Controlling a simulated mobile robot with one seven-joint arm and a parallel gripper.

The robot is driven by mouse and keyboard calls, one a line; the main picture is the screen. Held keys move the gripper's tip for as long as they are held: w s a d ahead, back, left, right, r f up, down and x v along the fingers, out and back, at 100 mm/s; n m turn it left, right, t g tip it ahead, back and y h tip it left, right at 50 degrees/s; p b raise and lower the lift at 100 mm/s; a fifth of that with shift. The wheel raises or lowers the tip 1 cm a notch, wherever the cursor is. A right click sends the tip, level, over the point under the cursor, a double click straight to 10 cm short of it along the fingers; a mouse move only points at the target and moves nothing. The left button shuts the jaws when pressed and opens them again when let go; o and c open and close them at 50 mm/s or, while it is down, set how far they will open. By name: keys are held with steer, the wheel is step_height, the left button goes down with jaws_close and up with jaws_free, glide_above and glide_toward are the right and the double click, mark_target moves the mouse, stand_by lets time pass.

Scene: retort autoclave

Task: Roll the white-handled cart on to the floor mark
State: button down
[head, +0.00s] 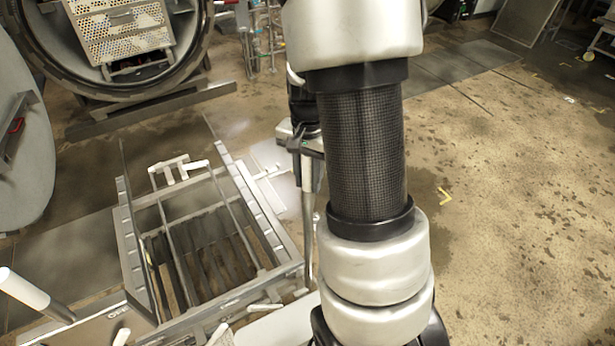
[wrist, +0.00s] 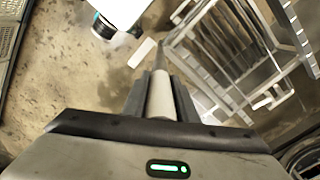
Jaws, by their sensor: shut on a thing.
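The cart (head: 222,178) is a grey metal frame with a slatted deck, left of centre in the head view; part of it shows at upper right in the wrist view (wrist: 222,88). My gripper (wrist: 160,98) is shut on a white upright handle (wrist: 160,90) that seems to belong to the cart. In the head view this handle (head: 307,178) stands at the cart's right side, and my arm hides much of the gripper. A yellow corner mark (head: 445,196) lies on the floor to the right of the cart; my arm may hide other marks.
A round vessel (head: 115,85) with a perforated basket (head: 122,38) stands open at upper left, its door (head: 22,140) at the left edge. A white cylinder (head: 35,292) juts in at lower left. The stained floor (head: 520,220) on the right is clear.

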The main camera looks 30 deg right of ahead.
steer(key=shift+s+d, duration=0.1)
steer(key=shift+s, duration=0.8)
steer(key=c, duration=1.4)
jaws_free()
steer(key=shift+c, duration=0.2)
steer(key=shift+r, duration=0.1)
step_height(320, 180, up, 17)
steer(key=p, duration=0.1)
steer(key=shift+r, duration=0.15)
steer(key=s+a+r+n+t+p, duration=0.2)
steer(key=s+a+r+n+t, duration=0.3)
steer(key=s+a+n, duration=0.5)
step_height(320, 180, up, 2)
steer(key=s+a, duration=0.2)
steer(key=shift+s+a+r+n+t, duration=0.2)
steer(key=shift+a+n+t, duration=0.1)
steer(key=shift+a+n, duration=0.1)
